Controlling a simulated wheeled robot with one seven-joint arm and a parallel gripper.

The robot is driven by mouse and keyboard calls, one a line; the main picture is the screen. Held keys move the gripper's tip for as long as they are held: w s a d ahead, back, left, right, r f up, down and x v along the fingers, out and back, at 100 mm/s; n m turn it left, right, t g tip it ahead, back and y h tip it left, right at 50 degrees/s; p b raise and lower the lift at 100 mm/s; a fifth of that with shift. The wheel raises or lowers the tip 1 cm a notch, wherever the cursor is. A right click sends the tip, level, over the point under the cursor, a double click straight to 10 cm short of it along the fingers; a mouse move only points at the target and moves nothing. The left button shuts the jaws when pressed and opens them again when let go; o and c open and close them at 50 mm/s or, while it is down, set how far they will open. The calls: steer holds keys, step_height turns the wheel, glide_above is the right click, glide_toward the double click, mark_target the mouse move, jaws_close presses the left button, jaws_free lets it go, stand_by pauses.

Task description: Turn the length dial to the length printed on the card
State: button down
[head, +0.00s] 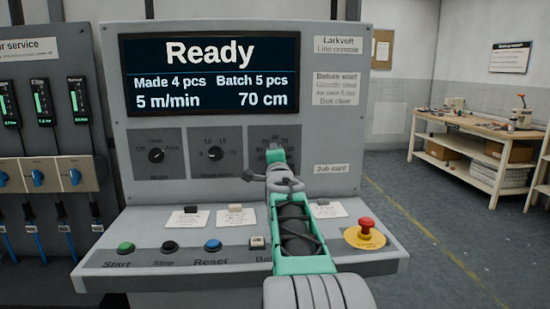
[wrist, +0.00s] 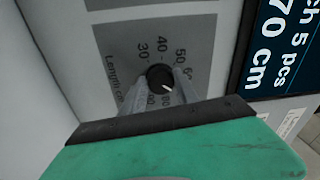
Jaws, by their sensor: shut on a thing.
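The length dial, a round black knob (wrist: 158,75), sits on a dark panel marked with numbers, 30, 40 and 50 among them. My gripper (wrist: 161,88) has its fingers on either side of the knob, shut on it. A white mark on the knob points to the lower right in the wrist view. In the head view my gripper (head: 276,157) covers the dial. The screen (head: 209,74) reads Ready and 70 cm. White cards lie on the console shelf, one at the left (head: 187,218) and one at the right (head: 325,210); their print is too small to read.
Two other dials, left (head: 156,156) and middle (head: 215,153), stand left of my arm. Green (head: 126,248), black (head: 170,246) and blue (head: 213,245) buttons line the shelf. A red emergency button (head: 366,227) is at the right. A workbench (head: 470,136) stands behind.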

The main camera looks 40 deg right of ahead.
steer(key=c, duration=0.9)
jaws_free()
steer(key=v, duration=0.7)
steer(key=shift+s+a, duration=0.25)
steer(key=shift+s, duration=0.05)
